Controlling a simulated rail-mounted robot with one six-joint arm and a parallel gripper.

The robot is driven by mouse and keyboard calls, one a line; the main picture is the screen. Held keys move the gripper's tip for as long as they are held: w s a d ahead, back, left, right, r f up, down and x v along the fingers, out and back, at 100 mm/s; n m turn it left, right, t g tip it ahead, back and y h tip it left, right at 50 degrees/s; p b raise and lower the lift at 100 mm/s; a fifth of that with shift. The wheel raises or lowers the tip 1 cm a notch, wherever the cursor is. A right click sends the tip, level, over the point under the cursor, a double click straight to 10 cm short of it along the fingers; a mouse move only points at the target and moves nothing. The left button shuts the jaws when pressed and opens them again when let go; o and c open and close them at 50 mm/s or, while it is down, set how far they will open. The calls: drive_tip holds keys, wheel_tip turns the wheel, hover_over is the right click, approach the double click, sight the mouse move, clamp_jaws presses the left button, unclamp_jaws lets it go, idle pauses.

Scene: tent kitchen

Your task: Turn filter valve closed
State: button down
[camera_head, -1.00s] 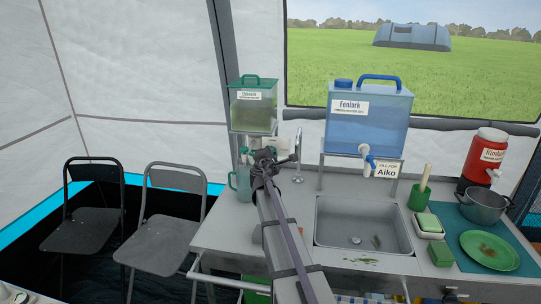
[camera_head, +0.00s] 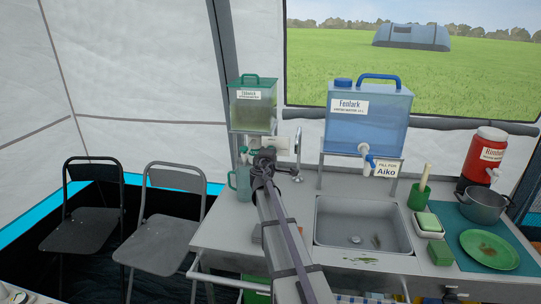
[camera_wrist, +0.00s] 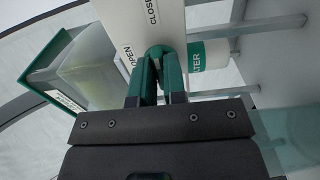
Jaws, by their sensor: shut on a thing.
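The filter (camera_wrist: 155,22) is a white body with a green band, seen close in the wrist view. It carries a CLOSED label at the top and an OPEN label at the lower left. The green valve knob (camera_wrist: 158,50) sits on its face. My gripper (camera_wrist: 158,75) is shut on the valve, its two fingers on either side of the handle. The handle's exact angle is mostly hidden between the fingers. In the head view the filter (camera_head: 282,143) shows under the green-lided tank, partly hidden behind my wrist.
A green-lidded tank (camera_head: 253,110) stands above the filter. A teal jug (camera_head: 241,182) is just left of my wrist, with a thin metal tap (camera_head: 297,160) to the right. The sink (camera_head: 362,226) and blue Fenlark tank (camera_head: 368,120) are further right.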

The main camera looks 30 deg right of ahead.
drive_tip(key=c, duration=1.2)
unclamp_jaws()
drive_tip(key=v, duration=1)
drive_tip(key=shift+s+a, duration=0.25)
